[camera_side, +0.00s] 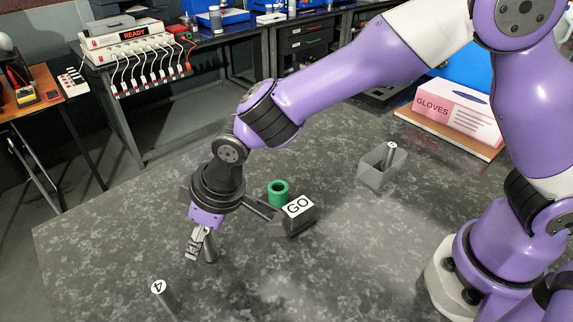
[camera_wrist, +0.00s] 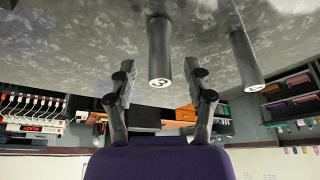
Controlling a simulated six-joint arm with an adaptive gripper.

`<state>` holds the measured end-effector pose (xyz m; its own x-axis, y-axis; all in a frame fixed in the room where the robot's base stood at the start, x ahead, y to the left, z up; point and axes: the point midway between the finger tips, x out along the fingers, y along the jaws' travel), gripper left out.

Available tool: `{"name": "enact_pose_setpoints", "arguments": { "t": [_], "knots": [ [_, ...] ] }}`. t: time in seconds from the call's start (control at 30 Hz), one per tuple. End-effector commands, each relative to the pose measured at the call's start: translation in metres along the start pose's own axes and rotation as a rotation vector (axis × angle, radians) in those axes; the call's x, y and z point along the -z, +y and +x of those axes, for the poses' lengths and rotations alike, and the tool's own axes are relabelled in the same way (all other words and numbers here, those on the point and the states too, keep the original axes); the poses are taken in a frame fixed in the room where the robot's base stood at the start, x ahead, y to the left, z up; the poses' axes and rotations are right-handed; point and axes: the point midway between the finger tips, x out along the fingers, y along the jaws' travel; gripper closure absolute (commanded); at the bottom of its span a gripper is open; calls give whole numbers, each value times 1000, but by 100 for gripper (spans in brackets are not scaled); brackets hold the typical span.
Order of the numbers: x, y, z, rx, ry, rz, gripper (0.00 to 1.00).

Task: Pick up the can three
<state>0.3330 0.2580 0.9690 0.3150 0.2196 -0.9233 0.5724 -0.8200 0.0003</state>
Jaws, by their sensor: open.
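Can three (camera_wrist: 160,45) is a grey cylinder with a white disc marked 3 on its end. In the wrist view, which looks upside down, it stands on the table between my two fingers. My gripper (camera_wrist: 159,68) is open, with a gap visible on both sides of the can. In the side view my gripper (camera_side: 196,244) points down at the table, and the can (camera_side: 210,250) is partly hidden behind a finger.
A grey bin (camera_side: 371,175) holds another can (camera_side: 390,152).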

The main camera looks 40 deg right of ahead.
Motion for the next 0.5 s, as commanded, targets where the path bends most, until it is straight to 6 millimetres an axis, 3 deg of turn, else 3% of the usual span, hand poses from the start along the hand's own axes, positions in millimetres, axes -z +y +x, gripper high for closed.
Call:
{"name": "enact_pose_setpoints", "arguments": {
  "t": [0.07, 0.2, 0.5],
  "knots": [
    [0, 0, 0, 0, 0, 0, 41],
    [0, 0, 0, 0, -1, 0, 100],
    [-1, 0, 0, 0, -3, 0, 100]
  ]
}}
